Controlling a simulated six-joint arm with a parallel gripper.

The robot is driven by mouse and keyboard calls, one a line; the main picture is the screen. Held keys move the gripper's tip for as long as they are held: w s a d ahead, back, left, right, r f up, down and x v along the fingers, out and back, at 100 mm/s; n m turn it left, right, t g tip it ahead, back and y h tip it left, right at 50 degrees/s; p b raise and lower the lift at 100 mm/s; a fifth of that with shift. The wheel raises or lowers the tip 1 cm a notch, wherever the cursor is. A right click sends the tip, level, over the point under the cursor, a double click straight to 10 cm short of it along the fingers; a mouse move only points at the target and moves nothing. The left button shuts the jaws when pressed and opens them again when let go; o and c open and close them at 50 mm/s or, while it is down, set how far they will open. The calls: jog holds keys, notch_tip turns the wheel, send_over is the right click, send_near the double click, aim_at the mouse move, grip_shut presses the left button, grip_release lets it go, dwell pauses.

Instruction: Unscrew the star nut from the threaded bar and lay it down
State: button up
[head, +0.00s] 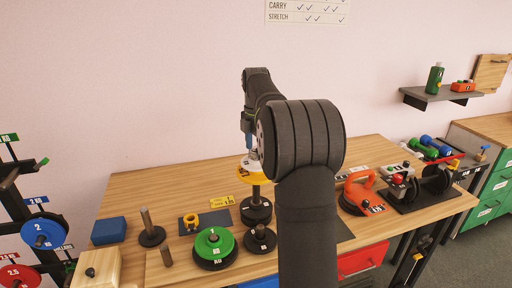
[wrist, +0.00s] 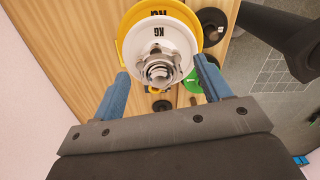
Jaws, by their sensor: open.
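The star nut (wrist: 150,59) is silver and sits on the threaded bar (wrist: 157,73), whose end faces the wrist camera. Beneath it are a white KG plate (wrist: 155,29) and a larger yellow plate (wrist: 130,29). My gripper (wrist: 161,70) is open, with one blue finger on each side of the nut in the wrist view. Clear gaps show between the fingers and the nut; I cannot tell their exact height relation. In the head view my gripper (head: 250,148) is above the yellow plate (head: 243,177) on its stand, and my arm partly hides the bar.
A dark mat (head: 190,218) holds a yellow collar (head: 190,219). A blue block (head: 109,230) is at left. An orange kettlebell-like item (head: 351,200) and a dumbbell rack (head: 412,203) stand right.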

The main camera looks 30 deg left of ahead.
jog(key=m, duration=0.6)
jog(key=shift+m, duration=0.4)
jog(key=m, duration=0.6)
jog(key=c, duration=1.1)
